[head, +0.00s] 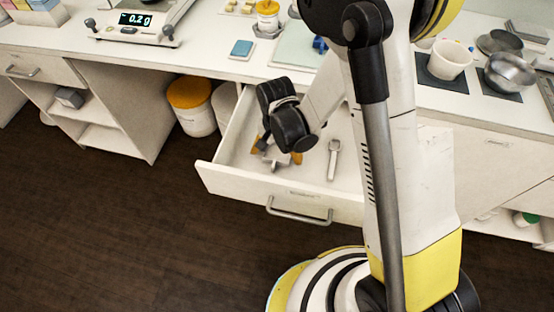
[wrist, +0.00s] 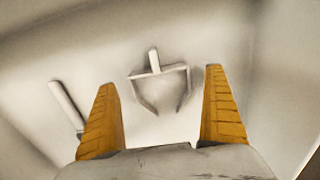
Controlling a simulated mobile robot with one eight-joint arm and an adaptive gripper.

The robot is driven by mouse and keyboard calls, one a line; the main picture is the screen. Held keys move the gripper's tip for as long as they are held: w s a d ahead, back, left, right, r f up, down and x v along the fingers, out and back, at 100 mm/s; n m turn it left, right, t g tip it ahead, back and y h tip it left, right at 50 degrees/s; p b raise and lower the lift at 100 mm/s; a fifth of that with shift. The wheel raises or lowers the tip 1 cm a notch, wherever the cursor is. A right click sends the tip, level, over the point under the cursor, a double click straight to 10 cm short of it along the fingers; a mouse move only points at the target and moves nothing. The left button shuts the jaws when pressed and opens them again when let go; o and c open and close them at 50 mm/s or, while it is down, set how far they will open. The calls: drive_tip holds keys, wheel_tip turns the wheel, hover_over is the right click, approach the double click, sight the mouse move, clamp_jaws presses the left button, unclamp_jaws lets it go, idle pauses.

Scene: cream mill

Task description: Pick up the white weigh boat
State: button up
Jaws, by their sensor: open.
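My gripper (head: 277,152) reaches down into the open drawer (head: 232,178). In the wrist view its two orange fingers (wrist: 160,78) are spread wide, with nothing held between them. A pale item (wrist: 153,62) with a short upright bar and two angled arms lies on the drawer floor, ahead of and between the fingertips, apart from them. I cannot tell whether it is the white weigh boat; no plain dish shape shows clearly in the drawer. My gripper and arm hide part of the drawer in the head view.
A pale long-handled tool (head: 334,160) lies in the drawer, right of my gripper; a pale bar (wrist: 66,104) shows left in the wrist view. The drawer walls stand close around. Above are the counter, a scale (head: 137,22) and a white cup (head: 449,60) at right.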

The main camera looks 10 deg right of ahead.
drive_tip(key=shift+f, duration=0.7)
drive_tip(key=shift+r, duration=0.1)
drive_tip(key=c, duration=1)
drive_tip(key=shift+r, duration=0.1)
